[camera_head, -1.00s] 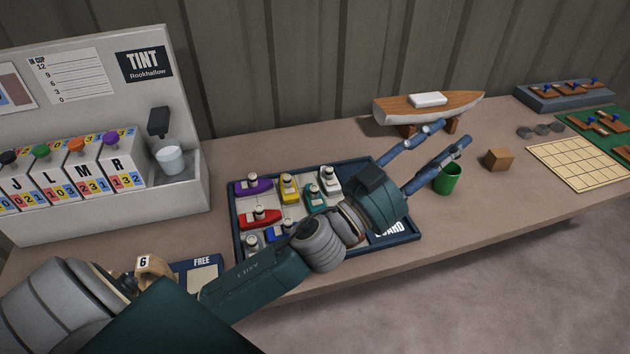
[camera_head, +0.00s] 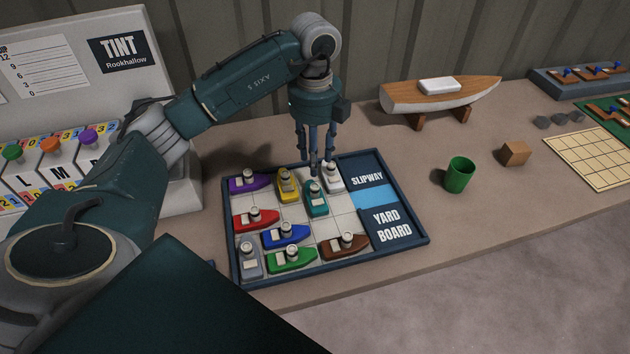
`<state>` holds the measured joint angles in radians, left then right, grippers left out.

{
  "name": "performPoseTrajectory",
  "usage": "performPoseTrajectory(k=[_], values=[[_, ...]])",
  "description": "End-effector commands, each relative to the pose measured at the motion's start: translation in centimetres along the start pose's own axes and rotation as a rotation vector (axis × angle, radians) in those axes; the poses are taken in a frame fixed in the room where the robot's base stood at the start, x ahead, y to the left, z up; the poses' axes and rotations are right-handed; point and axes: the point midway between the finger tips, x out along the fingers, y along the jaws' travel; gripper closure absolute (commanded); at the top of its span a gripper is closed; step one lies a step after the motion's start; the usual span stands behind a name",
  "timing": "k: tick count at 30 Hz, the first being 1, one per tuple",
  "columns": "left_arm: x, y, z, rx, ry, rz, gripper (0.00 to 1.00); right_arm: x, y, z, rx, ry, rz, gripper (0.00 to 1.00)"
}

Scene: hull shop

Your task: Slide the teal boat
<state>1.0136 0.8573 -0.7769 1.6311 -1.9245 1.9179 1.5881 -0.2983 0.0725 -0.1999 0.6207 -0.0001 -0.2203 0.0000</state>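The teal boat (camera_head: 316,200) sits upright on the yard board (camera_head: 425,240), near the middle of its far half. A yellow boat (camera_head: 289,184) is on its left and a white boat (camera_head: 333,178) on its right. My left gripper (camera_head: 314,166) points straight down over the board's far side. Its fingertips are close to the teal boat's far end, between the yellow and white boats. I cannot tell whether they touch a boat, or how far apart they are. My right gripper is out of view.
Purple (camera_head: 248,181), red (camera_head: 256,218), blue (camera_head: 286,235), green (camera_head: 291,259), brown (camera_head: 345,246) and grey (camera_head: 250,261) boats fill other board spots. Light cells are bare right of the teal boat. A green cup (camera_head: 460,175) and model hull (camera_head: 440,95) stand right.

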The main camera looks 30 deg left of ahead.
Motion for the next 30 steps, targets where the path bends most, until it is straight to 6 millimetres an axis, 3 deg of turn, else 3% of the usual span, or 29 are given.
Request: performPoseTrajectory(k=[5, 18, 30], values=[[1.8, 0.3, 0.1, -0.005, -0.002, 0.012, 0.63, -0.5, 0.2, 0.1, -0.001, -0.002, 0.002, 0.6], [9.4, 0.2, 0.0, -0.001, 0.0, 0.008, 0.63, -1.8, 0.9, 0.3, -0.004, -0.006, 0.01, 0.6], [10.7, 0.2, 0.0, 0.0, -0.002, 0.005, 0.63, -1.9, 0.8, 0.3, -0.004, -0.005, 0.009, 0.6]])
